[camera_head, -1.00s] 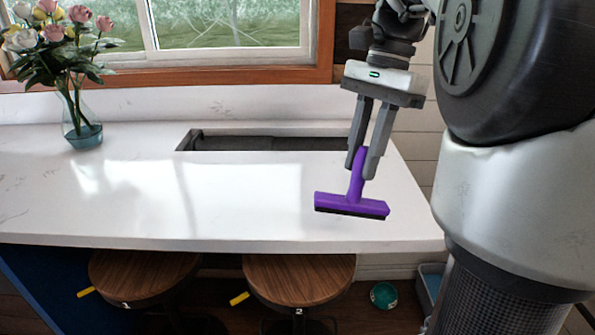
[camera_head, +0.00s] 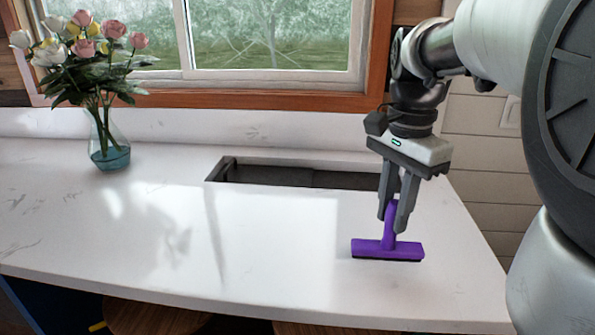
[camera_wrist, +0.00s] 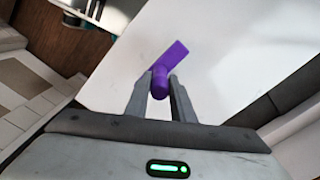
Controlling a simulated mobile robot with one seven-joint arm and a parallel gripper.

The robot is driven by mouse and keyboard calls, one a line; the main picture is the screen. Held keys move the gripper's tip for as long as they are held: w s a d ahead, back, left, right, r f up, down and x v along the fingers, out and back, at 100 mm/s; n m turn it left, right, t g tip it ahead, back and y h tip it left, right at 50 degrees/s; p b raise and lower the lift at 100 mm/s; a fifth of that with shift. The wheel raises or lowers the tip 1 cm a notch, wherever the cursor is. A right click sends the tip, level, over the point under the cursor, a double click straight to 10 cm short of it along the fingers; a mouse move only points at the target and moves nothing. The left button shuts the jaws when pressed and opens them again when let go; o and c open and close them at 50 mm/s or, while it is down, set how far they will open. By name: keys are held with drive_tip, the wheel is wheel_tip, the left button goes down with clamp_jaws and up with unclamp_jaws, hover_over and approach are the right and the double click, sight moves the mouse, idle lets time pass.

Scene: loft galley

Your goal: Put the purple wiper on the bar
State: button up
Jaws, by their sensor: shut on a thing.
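The purple wiper (camera_head: 388,249) is a T-shaped tool with a short handle and a wide head with a dark edge. My gripper (camera_head: 398,215) is shut on its handle and points down, with the wiper's head lowest. In the head view the wiper appears over the right part of the white bar (camera_head: 270,240). I cannot tell whether its head touches the surface or hangs just above it. In the wrist view the wiper (camera_wrist: 165,68) sits between the two fingertips (camera_wrist: 160,85), with the white top beyond it.
A glass vase with pink, white and yellow flowers (camera_head: 108,145) stands at the left on the bar. A dark rectangular recess (camera_head: 290,174) lies at the back, near my gripper. Wooden stool seats (camera_head: 150,317) show below the front edge. The middle of the top is clear.

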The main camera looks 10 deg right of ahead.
sight(391, 224)
wheel_tip(391, 224, down, 3)
drive_tip(key=shift+f+b, duration=0.2)
drive_tip(key=shift+b, duration=0.1)
drive_tip(key=o, duration=0.9)
drive_tip(key=shift+o, duration=0.2)
drive_tip(key=shift+r, duration=0.1)
wheel_tip(391, 224, up, 12)
drive_tip(key=p, duration=0.2)
drive_tip(key=shift+p, duration=0.35)
